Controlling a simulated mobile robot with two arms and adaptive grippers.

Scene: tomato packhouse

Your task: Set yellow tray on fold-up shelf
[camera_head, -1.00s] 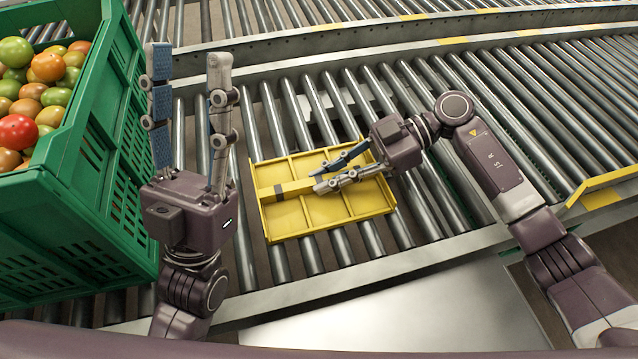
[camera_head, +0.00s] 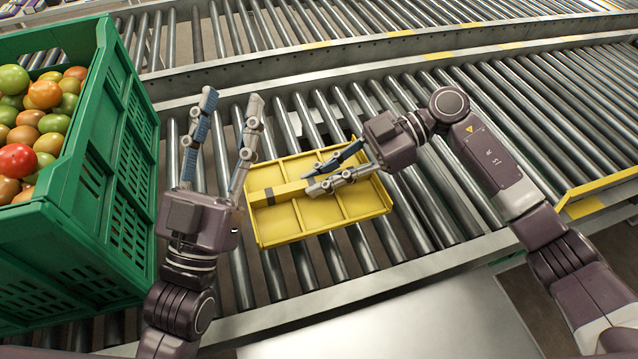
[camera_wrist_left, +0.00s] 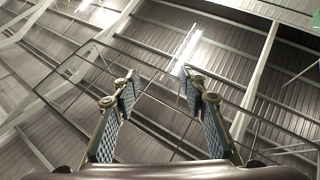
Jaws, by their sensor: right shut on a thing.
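The yellow tray (camera_head: 300,228), a divided tray with several compartments, is at the roller conveyor in the head view. I cannot tell whether it rests on the rollers or is just above them. My right gripper (camera_head: 312,183) is shut on the tray's middle divider bar. My left gripper (camera_head: 230,100) is open and empty, pointing up, left of the tray. In the left wrist view its two padded fingers (camera_wrist_left: 155,90) stand apart against the ceiling. A pale flat panel (camera_head: 390,325) in front of the conveyor may be the fold-up shelf.
A green crate (camera_head: 95,190) of tomatoes stands on the conveyor at the left, close to my left gripper. A conveyor side rail (camera_head: 400,275) runs between the tray and the pale panel. A yellow edge piece (camera_head: 590,193) lies at the right.

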